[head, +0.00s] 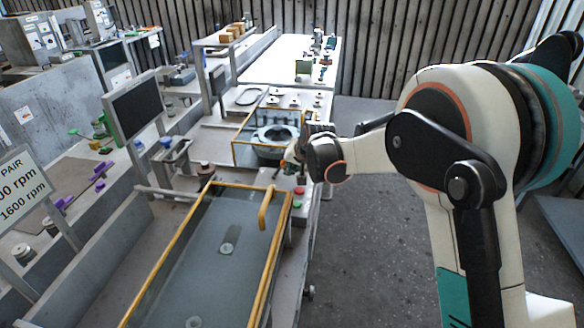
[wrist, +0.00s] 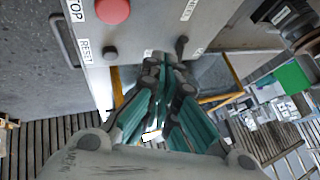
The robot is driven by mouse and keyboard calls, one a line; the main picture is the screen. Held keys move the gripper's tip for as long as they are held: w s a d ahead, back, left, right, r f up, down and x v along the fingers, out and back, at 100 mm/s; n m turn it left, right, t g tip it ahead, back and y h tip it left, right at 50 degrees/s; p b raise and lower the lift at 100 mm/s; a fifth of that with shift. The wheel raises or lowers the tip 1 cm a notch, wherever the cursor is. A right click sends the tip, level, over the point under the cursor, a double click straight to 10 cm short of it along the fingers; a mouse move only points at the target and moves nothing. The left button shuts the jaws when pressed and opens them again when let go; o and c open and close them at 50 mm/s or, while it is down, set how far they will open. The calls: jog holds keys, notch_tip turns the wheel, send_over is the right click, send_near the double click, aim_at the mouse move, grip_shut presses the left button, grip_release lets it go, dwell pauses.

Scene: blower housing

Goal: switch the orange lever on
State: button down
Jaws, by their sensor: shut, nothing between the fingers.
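My gripper (head: 290,160) is at the control box at the right edge of the bench in the head view. In the wrist view my gripper (wrist: 163,66) has its teal and grey fingers shut with nothing between them. The fingertips overlap the lower edge of the grey panel (wrist: 140,30); whether they touch it I cannot tell. A small dark lever or knob (wrist: 181,46) stands on the panel just right of the fingertips. I cannot make out a lever that is clearly orange in either view; the fingers and arm hide part of the box.
The panel has a red button (wrist: 113,9) and a small dark knob (wrist: 111,53). A yellow-framed clear cover with a curved handle (head: 265,208) lies in front of the box. A smaller yellow-framed guard (head: 236,153) stands behind. The floor (head: 370,240) at right is clear.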

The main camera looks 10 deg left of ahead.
aim_at(281, 167)
jog(key=shift+a+r+h, duration=0.25)
jog(key=shift+h, duration=0.05)
jog(key=shift+s+a+r+n+h+p, duration=0.1)
jog(key=shift+a+r+n+h+p, duration=0.2)
jog(key=shift+a+r+h+p, duration=0.25)
jog(key=a+h, duration=0.1)
jog(key=a+h+p, duration=0.1)
jog(key=shift+a+r+n+h, duration=0.15)
jog(key=shift+r+n+h, duration=0.15)
jog(key=shift+h, duration=0.05)
jog(key=a+n+h, duration=0.1)
jog(key=a+h, duration=0.3)
jog(key=shift+s+t+h+p, duration=0.1)
jog(key=shift+t+h+p, duration=0.2)
jog(key=shift+h+p, duration=0.1)
jog(key=shift+r, duration=0.15)
jog(key=shift+r+p, duration=0.3)
jog(key=shift+r, duration=0.4)
